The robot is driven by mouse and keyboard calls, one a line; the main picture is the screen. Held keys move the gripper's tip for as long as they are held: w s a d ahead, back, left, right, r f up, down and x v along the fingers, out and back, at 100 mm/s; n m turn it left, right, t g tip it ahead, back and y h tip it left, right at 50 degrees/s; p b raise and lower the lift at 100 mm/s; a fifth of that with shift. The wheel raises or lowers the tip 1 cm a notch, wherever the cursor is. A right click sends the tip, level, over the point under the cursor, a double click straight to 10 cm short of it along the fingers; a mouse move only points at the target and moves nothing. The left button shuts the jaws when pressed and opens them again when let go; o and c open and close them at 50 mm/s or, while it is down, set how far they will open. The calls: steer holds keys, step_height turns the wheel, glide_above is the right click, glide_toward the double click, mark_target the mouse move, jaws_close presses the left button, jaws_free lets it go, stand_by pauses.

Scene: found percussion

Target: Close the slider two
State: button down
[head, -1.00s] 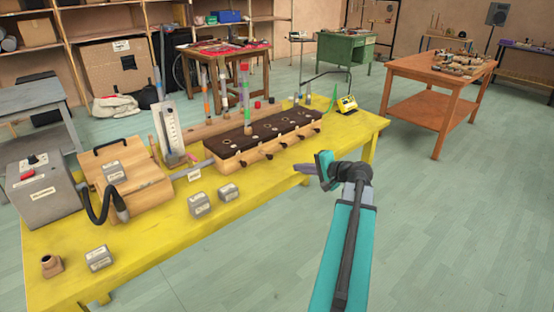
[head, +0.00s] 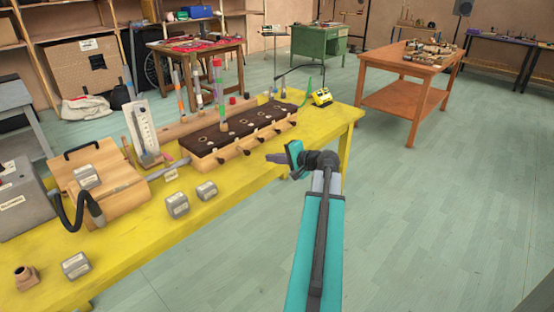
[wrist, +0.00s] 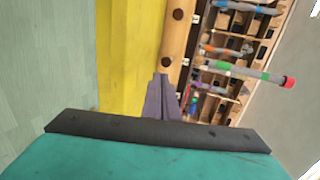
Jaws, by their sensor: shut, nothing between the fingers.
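A long wooden box (head: 240,150) with a dark perforated top stands on the yellow bench. Several dark slider knobs stick out of its front side, such as one knob (head: 245,153); none shows a readable number, so I cannot tell which is slider two. My gripper (head: 268,158) is shut and empty, in front of the box near its middle knobs and apart from them. In the wrist view my shut gripper fingers (wrist: 160,76) point at the wooden front (wrist: 174,38), where two dark round knob ends (wrist: 170,60) show.
The yellow bench (head: 150,240) also bears grey labelled blocks (head: 177,205), a wooden case with a black hose (head: 105,185) and upright coloured tubes (head: 218,85). An orange-brown table (head: 410,70) stands at the back right. The floor right of the bench is clear.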

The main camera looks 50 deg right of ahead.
glide_toward(249, 153)
steer(key=x, duration=0.5)
steer(key=shift+s+f+p, duration=0.15)
steer(key=shift+f+p, duration=0.1)
steer(key=shift+p, duration=0.1)
steer(key=shift+w+f, duration=0.1)
steer(key=shift+w, duration=0.6)
steer(key=shift+d, duration=0.1)
